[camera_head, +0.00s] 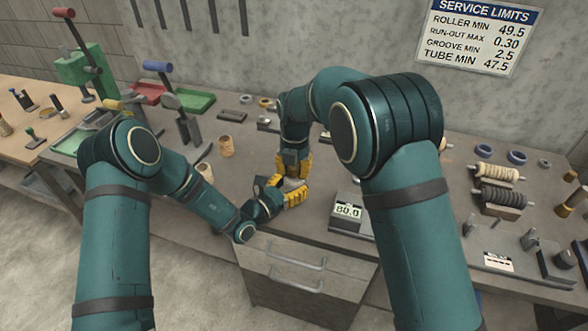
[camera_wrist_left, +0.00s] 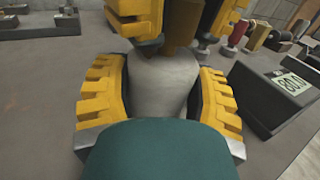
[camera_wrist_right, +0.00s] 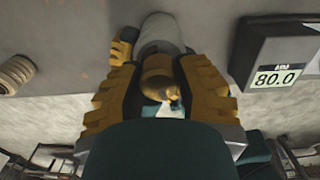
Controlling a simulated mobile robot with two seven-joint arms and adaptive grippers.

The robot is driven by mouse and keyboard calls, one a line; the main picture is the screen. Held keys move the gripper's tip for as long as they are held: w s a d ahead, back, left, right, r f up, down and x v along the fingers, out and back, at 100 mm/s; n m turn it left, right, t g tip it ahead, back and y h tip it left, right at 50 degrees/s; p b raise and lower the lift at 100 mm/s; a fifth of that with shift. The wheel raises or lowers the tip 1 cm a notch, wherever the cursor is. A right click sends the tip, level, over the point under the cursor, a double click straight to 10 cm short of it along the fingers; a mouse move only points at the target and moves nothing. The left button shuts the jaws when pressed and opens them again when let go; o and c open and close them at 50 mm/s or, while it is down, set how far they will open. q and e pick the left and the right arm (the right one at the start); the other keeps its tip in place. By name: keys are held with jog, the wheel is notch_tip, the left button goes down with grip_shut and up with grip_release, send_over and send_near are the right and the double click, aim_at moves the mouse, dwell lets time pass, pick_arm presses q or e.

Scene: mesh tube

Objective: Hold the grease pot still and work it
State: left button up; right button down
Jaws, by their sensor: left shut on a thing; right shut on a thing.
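The grease pot is a pale grey rounded vessel (camera_wrist_left: 160,85). It stands between the yellow fingers of my left gripper (camera_wrist_left: 160,110), which is shut on it from the sides. In the head view my left gripper (camera_head: 284,194) is near the bench's front edge. My right gripper (camera_wrist_right: 158,95) comes from above and is shut on a brown handle-like part (camera_wrist_right: 158,75) over the pot's top; that part also shows in the left wrist view (camera_wrist_left: 182,25). The pot (camera_wrist_right: 160,32) shows just beyond it in the right wrist view. The fingers hide most of the pot in the head view.
A box with a display reading 80.0 (camera_head: 348,212) stands right of the grippers. Tan cylinders (camera_head: 226,146) stand to the left. Green trays (camera_head: 190,103) lie at the back left. Wound rolls (camera_head: 497,171) sit at the right. Drawers (camera_head: 300,265) are below the bench edge.

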jog(key=shift+m, duration=0.3)
jog(key=m, duration=0.9)
jog(key=shift+a+m, duration=0.15)
jog(key=shift+m, duration=0.25)
jog(key=m, duration=1.1)
jog(key=shift+w, duration=0.1)
jog(key=m, duration=0.5)
jog(key=shift+w, duration=0.1)
jog(key=m, duration=0.5)
jog(key=shift+w+d+m, duration=0.1)
jog(key=shift+d+m, duration=0.05)
jog(key=shift+m, duration=1.3)
jog(key=shift+d+m, duration=0.1)
jog(key=shift+m, duration=2.35)
